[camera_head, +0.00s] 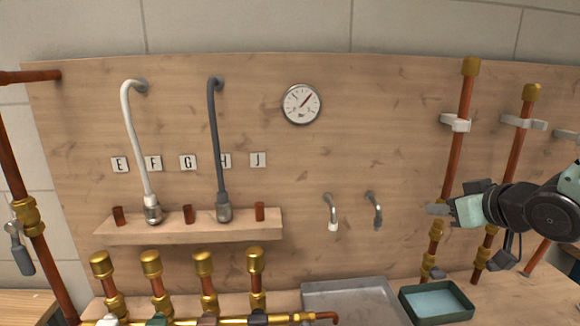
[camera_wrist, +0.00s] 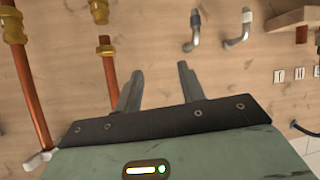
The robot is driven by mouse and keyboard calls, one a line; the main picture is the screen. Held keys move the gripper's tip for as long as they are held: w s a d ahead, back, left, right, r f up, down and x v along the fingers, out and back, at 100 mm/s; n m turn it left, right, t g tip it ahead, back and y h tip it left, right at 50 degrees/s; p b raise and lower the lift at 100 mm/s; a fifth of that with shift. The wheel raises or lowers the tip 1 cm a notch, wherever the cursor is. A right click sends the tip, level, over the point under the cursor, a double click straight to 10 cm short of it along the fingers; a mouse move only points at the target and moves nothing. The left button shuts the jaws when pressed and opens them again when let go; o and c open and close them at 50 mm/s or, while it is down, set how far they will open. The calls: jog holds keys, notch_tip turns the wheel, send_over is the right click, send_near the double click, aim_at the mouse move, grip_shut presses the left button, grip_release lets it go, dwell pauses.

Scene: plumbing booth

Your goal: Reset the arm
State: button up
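My gripper (camera_head: 438,210) is at the right in the head view, in front of the wooden board and close to the copper pipes there. It points left. In the wrist view my gripper (camera_wrist: 158,82) shows two grey fingers standing apart, with only bare board visible between them. Nothing is held. My arm reaches in from the right edge of the head view.
Copper pipes (camera_head: 463,105) with brass fittings stand at the right, near my gripper. Two small taps (camera_head: 374,208) are left of it. A green-rimmed tray (camera_head: 462,314) and a grey tray (camera_head: 347,288) lie below. A shelf (camera_head: 190,232) holds two hoses. The board's upper middle is mostly clear.

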jog(key=s+a+f+n+g, duration=0.1)
jog(key=s+a+f+g, duration=0.3)
jog(key=a, duration=0.5)
jog(key=s+a+f+n+g, duration=0.1)
jog(key=s+a+g, duration=0.3)
jog(key=s, duration=0.7)
jog(key=s+a+f+n+g+h, duration=0.1)
jog(key=s+a+f+n+g, duration=0.1)
jog(key=s+a+g, duration=0.2)
jog(key=s+a, duration=0.3)
jog(key=s, duration=0.4)
jog(key=shift+s+n+h, duration=0.3)
jog(key=shift+s, duration=0.05)
jog(key=shift+a, duration=0.1)
